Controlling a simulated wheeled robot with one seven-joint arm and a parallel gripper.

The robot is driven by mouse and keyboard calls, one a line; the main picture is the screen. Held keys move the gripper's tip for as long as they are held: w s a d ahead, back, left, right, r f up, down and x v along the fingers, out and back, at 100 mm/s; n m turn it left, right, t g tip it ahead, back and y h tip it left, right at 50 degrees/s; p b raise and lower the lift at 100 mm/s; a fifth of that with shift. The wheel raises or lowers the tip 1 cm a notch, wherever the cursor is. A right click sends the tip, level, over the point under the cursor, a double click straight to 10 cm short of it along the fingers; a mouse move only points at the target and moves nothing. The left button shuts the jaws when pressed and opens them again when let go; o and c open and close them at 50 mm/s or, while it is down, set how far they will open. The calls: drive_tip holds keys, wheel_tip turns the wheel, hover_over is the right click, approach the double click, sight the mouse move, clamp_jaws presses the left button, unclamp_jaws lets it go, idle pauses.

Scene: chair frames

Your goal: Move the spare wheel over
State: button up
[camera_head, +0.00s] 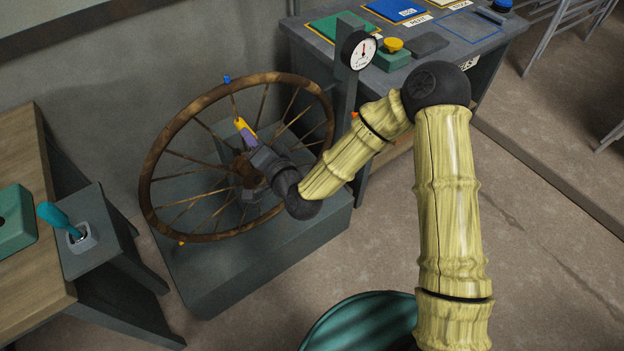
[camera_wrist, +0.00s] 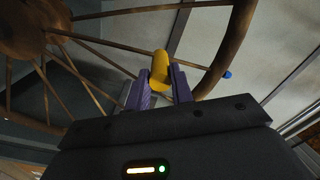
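A brown spoked wheel (camera_head: 152,155) with a thick rim is tilted above a grey block-like stand (camera_head: 215,275). I cannot tell which wheel is the spare; only this one shows. Its hub (camera_wrist: 22,25) and spokes fill the left of the wrist view. My gripper (camera_head: 244,130) is over the wheel's upper half, between hub and rim. Its purple fingers are closed around a yellow rounded piece (camera_wrist: 160,70), which also shows in the head view (camera_head: 239,123). Whether that piece is fixed to the wheel is unclear. A blue marker (camera_head: 227,79) sits at the rim's top.
A round dial gauge (camera_head: 358,50) on a grey post stands right of the wheel. Behind is a bench (camera_head: 465,45) with coloured panels and a yellow button (camera_head: 391,45). A teal-handled lever (camera_head: 54,217) is at left.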

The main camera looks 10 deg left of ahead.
drive_tip(key=shift+w+d+f+b, duration=0.2)
drive_tip(key=shift+w+d+f, duration=0.1)
drive_tip(key=shift+w+d, duration=0.75)
drive_tip(key=shift+w+d+f+b, duration=0.2)
drive_tip(key=shift+w+d+f, duration=0.05)
drive_tip(key=shift+w+d, duration=0.8)
drive_tip(key=shift+w+a, duration=0.1)
drive_tip(key=shift+w+d+f+b, duration=0.5)
drive_tip(key=shift+w+d+f, duration=0.15)
drive_tip(key=shift+w+d, duration=0.3)
drive_tip(key=shift+w+d+f+b, duration=0.5)
drive_tip(key=shift+w+d+f, duration=0.2)
drive_tip(key=shift+w, duration=0.35)
drive_tip(key=shift+r, duration=0.1)
drive_tip(key=shift+w+d+f+b, duration=0.45)
drive_tip(key=shift+w+f+b, duration=0.1)
drive_tip(key=shift+f, duration=0.15)
drive_tip(key=shift+w+d+f+b, duration=0.5)
drive_tip(key=shift+f, duration=0.2)
drive_tip(key=shift+w+d+f+b, duration=0.45)
drive_tip(key=shift+w+f+b, duration=0.1)
drive_tip(key=shift+f, duration=0.15)
